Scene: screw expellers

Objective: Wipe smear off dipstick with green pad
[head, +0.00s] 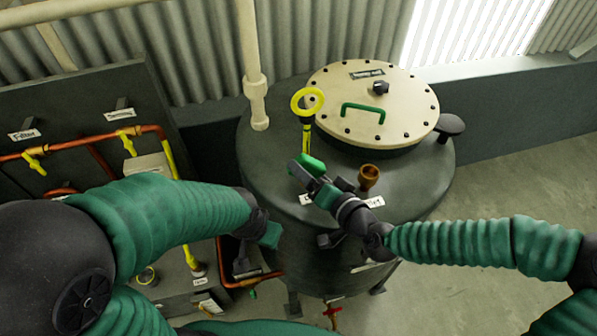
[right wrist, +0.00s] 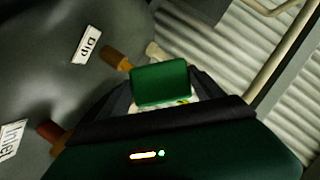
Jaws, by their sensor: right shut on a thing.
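The dipstick (head: 306,130) has a yellow ring handle and a yellow-and-black shaft. It stands upright at the tank top in the head view; its lower part is hidden behind the pad. My right gripper (head: 310,178) is shut on the green pad (head: 313,165), just below the visible shaft. I cannot tell whether pad and dipstick touch. The pad also fills the space between the fingers in the right wrist view (right wrist: 160,82). No smear can be made out. My left gripper (head: 244,262) hangs low left of the tank, its jaws unclear.
The dark tank (head: 280,240) carries a cream lid (head: 330,85) with a green handle (head: 363,110). A brass cup fitting (head: 368,177) stands right of my right gripper. Copper pipes (head: 85,143) with yellow valves line the left panel. Floor to the right is clear.

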